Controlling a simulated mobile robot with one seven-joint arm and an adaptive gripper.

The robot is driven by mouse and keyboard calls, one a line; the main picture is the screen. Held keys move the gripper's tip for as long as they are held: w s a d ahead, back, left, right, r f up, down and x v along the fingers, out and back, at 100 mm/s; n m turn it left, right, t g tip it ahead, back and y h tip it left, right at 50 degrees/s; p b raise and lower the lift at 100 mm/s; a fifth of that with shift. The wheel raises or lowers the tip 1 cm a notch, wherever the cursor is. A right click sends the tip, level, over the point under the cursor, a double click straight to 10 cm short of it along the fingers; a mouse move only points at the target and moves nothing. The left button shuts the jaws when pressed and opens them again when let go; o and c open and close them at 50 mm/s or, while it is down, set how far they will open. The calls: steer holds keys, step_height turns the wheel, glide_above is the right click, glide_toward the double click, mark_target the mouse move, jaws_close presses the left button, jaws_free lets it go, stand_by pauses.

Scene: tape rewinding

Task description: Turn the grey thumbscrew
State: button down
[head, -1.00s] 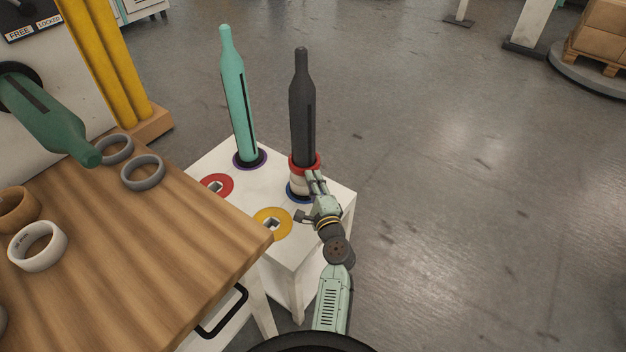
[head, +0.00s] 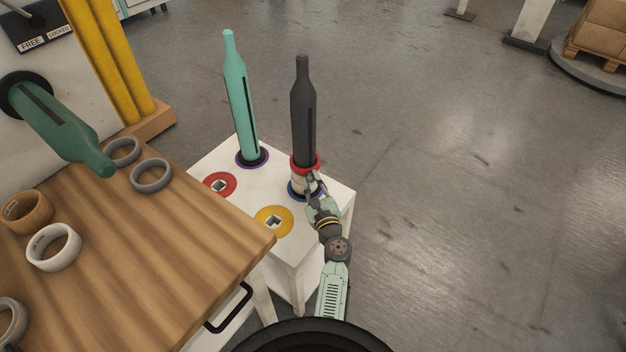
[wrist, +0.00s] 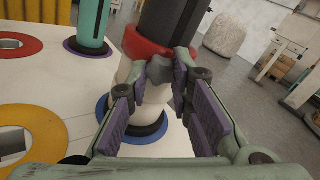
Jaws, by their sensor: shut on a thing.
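The grey thumbscrew (wrist: 158,70) is a small dark knob under the red collar (wrist: 140,45) of the dark grey spindle (wrist: 172,22), seen in the wrist view. My gripper (wrist: 164,86) is shut on it, with the fingertips at its two sides. In the head view my gripper (head: 312,186) reaches the front of the white lower part of the spindle, just below the red collar (head: 305,163). The dark grey spindle (head: 303,110) stands upright. My fingers hide the thumbscrew there.
The spindle stands on a blue ring (wrist: 150,132) on a white stand (head: 280,172). A turquoise spindle (head: 240,100) stands behind left. Red (head: 219,185) and yellow (head: 274,221) rings mark square holes. A wooden bench (head: 150,235) with tape rolls is at left. Open floor lies right.

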steer(key=shift+m+p, duration=0.55)
steer(key=shift+m, duration=0.95)
steer(key=c, duration=1.4)
jaws_free()
steer(key=v, duration=0.7)
steer(key=shift+s, duration=0.25)
